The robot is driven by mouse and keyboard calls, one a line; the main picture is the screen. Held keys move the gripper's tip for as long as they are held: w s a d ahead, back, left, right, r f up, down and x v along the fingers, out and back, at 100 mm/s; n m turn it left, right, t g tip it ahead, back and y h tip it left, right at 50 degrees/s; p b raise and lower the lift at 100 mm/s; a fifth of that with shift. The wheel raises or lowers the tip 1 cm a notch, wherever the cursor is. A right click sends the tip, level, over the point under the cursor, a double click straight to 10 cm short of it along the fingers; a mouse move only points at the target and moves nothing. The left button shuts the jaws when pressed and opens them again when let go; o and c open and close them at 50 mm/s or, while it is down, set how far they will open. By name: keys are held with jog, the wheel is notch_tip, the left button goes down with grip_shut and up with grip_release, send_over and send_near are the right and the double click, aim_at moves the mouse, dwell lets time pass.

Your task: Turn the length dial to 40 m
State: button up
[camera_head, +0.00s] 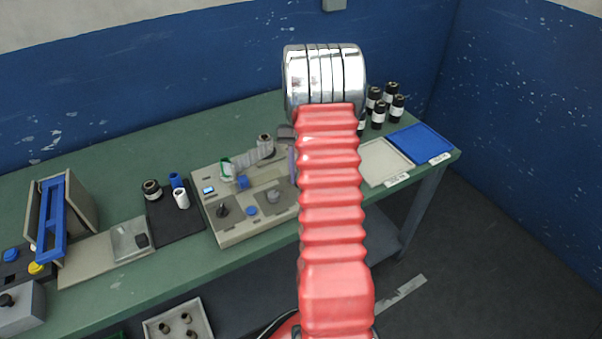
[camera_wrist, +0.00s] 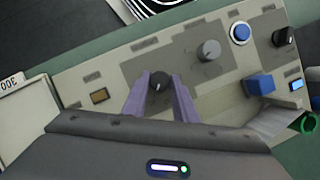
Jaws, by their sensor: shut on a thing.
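A wrapper machine (camera_head: 232,238) with a beige-grey panel stands on the green bench. In the head view, my red arm hides this dial and most of my gripper. A grey knob (camera_wrist: 208,50) and a second black knob (camera_wrist: 283,36) sit farther right in the wrist view. I cannot read the panel labels.
On the machine are a round blue button (camera_wrist: 240,33), a blue block (camera_wrist: 259,85) and a small lit screen (camera_wrist: 297,85). A pale tray (camera_head: 383,165), a blue tray (camera_head: 420,143) and several dark rolls (camera_head: 379,115) stand to the right on the bench.

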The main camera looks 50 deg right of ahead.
jog(key=shift+s, duration=0.1)
jog(key=o, duration=1)
jog(key=shift+o, duration=0.2)
jog(key=v, duration=1.3)
jog(key=shift+w+d+r, duration=0.2)
jog(key=shift+w+r, duration=0.05)
